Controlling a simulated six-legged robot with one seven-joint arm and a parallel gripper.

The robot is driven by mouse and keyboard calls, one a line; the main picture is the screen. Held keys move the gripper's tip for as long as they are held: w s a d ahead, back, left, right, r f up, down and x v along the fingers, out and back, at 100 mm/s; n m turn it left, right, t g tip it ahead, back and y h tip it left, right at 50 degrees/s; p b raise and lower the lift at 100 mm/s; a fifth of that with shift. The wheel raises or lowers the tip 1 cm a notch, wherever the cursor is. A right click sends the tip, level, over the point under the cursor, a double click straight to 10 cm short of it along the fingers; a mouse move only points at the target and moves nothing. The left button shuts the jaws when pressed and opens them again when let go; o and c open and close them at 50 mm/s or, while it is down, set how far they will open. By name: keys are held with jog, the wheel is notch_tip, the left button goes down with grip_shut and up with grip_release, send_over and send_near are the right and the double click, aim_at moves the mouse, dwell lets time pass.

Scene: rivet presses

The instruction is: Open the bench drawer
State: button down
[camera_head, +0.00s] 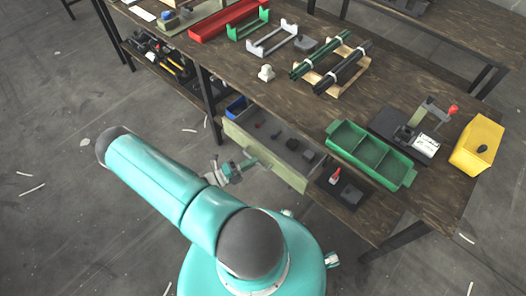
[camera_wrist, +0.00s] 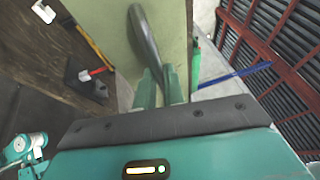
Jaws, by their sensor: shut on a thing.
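The bench drawer (camera_head: 265,157) has a pale green front and stands partly pulled out from under the wooden bench top. Several small dark items lie inside it. Its front also fills the upper middle of the wrist view (camera_wrist: 108,28). A grey bar handle (camera_wrist: 146,38) runs along that front. My gripper (camera_head: 246,166) is at the drawer front, and in the wrist view its two teal fingers (camera_wrist: 160,80) close around the lower end of the handle.
A green divided tray (camera_head: 372,157), a yellow box (camera_head: 478,145) and a small press with a red knob (camera_head: 430,122) stand on the bench top (camera_head: 260,95). A red-topped tool (camera_head: 335,176) sits on the lower shelf right of the drawer. Floor in front is mostly clear.

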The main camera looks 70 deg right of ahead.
jog(key=w+a, duration=0.3)
jog(key=a, duration=0.4)
jog(key=shift+w+a, duration=0.2)
jog(key=shift+a, duration=0.2)
jog(key=c, duration=1.5)
grip_release()
jog(key=v, duration=1.3)
jog(key=shift+w+a, duration=0.25)
